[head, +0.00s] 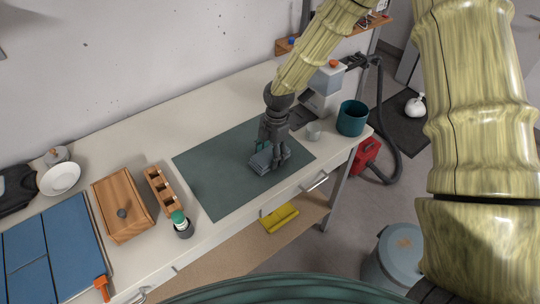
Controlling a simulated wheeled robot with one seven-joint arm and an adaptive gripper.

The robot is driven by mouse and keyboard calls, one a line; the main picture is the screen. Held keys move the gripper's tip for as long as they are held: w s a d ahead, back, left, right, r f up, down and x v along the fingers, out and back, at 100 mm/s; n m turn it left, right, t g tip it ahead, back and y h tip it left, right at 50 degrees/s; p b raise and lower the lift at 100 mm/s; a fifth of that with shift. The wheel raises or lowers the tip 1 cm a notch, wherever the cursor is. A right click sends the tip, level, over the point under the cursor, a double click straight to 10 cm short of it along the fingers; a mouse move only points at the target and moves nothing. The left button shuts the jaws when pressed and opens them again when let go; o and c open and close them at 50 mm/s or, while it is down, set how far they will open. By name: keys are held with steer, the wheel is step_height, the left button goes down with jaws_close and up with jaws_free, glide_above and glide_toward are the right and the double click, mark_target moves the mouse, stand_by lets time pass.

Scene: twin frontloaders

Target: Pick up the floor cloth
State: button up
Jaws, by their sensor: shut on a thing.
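A folded grey-blue cloth (262,165), which I take to be the floor cloth, is at the dark green mat (215,185) on the counter. My gripper (273,160) points down over the cloth and is shut on it. The fingers hide part of the cloth. I cannot tell whether the cloth rests on the mat or is just above it.
A teal pot (352,118) and a small light cup (313,131) stand right of the mat. A wooden holder (162,190), a green-capped bottle (181,224) and a wooden box (123,205) stand left. A yellow item (279,218) lies below the counter. The mat's left part is clear.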

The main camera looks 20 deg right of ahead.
mark_target(270, 154)
steer(key=shift+r+b, duration=1.55)
steer(key=shift+r, duration=3.4)
